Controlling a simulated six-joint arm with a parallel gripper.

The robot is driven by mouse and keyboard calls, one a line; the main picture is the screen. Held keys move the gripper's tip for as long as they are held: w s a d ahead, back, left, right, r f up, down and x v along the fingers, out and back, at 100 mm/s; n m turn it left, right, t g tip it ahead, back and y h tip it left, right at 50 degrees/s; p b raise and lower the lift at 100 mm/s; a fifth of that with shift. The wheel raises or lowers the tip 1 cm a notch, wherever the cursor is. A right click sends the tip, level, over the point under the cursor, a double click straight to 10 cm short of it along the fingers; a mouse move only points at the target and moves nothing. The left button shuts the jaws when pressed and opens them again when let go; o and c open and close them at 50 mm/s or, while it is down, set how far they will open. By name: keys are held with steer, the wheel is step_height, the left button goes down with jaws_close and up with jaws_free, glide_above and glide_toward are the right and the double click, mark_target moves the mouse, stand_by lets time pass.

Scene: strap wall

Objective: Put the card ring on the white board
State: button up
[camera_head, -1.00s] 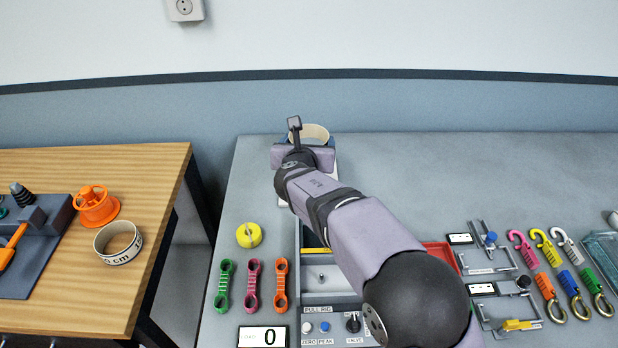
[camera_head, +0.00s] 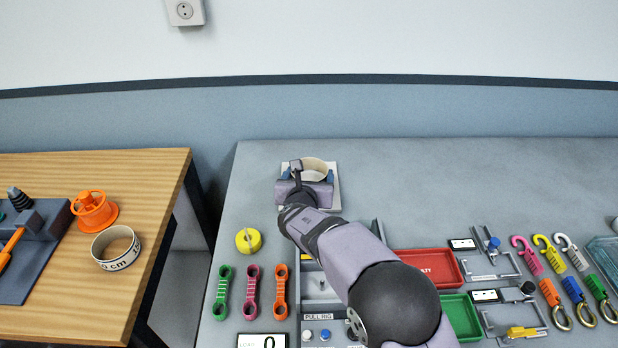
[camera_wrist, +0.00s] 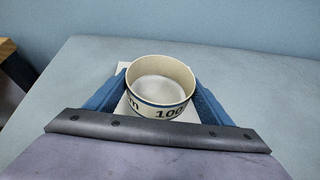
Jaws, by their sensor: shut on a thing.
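My gripper (camera_head: 307,176) is shut on a card ring (camera_head: 314,168), a cream band with a dark blue edge and printed marks. In the wrist view the ring (camera_wrist: 161,86) sits upright between the two blue fingers, its open top facing up. The white board (camera_head: 335,197) lies flat on the grey bench under the gripper and ring, partly hidden by them. I cannot tell whether the ring's lower edge touches the board. A similar printed ring (camera_head: 116,248) stands on the wooden table at the left.
A yellow roll (camera_head: 248,241) and green, pink and orange links (camera_head: 252,292) lie left of my arm. A red tray (camera_head: 428,267), a green tray (camera_head: 460,314) and several hooks (camera_head: 550,255) are to the right. The bench's back right area is clear.

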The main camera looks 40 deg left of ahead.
steer(key=shift+f, duration=0.35)
steer(key=shift+f, duration=0.1)
steer(key=shift+f, duration=0.1)
steer(key=o, duration=1)
steer(key=shift+r, duration=0.25)
steer(key=b+v, duration=0.2)
steer(key=v, duration=1)
steer(key=shift+d+b, duration=0.15)
steer(key=shift+b, duration=0.15)
